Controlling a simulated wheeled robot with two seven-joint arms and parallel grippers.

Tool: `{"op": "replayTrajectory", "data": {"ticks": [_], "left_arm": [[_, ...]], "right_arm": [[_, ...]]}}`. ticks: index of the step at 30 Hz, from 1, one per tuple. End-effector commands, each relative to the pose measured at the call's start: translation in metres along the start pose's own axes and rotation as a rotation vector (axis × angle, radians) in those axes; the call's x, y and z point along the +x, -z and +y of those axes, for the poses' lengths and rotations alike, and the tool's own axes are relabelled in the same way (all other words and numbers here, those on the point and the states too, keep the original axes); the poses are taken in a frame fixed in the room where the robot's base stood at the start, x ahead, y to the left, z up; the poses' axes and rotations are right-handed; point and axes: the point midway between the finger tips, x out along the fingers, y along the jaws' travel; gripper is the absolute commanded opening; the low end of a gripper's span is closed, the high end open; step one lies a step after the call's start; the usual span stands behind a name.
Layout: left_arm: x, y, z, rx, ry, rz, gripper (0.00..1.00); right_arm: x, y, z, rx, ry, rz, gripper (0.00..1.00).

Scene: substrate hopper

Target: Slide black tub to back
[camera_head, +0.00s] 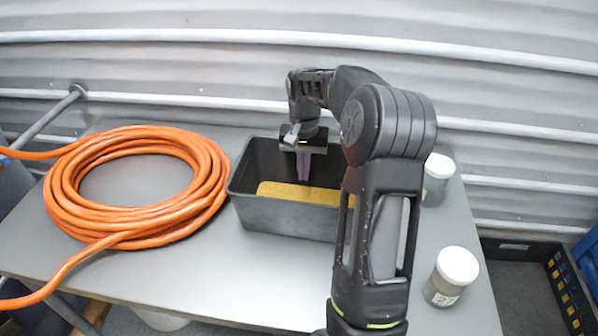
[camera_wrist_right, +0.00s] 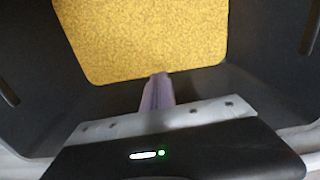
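In the right wrist view the yellow material (camera_wrist_right: 150,40) lies between the dark tub walls (camera_wrist_right: 40,75). My right gripper (camera_head: 304,176) points down inside the tub, towards its back side. Its purple fingers (camera_wrist_right: 158,80) are together with nothing seen between them, their tips by the edge of the yellow material. I cannot tell whether they touch the tub. My right forearm hides the tub's right end. My left gripper is out of view.
A coiled orange hose (camera_head: 210,200) lies on the table (camera_head: 215,265) left of the tub. Two white-lidded jars (camera_head: 437,180) and (camera_head: 453,275) stand at the right. A ribbed wall (camera_head: 200,70) rises behind the table. The front middle is clear.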

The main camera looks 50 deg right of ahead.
Motion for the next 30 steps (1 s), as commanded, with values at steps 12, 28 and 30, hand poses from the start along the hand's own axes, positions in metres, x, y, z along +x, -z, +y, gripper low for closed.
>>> {"op": "replayTrajectory", "data": {"ticks": [12,28,30], "left_arm": [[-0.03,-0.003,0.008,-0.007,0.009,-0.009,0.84],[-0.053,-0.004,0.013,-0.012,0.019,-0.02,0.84],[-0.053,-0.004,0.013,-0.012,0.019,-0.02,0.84]], "right_arm": [[-0.004,0.059,0.0,0.002,-0.002,0.001,0.0],[0.001,0.132,0.0,0.002,-0.003,0.001,0.0],[0.001,0.135,0.0,0.0,-0.002,0.0,0.0]]}}
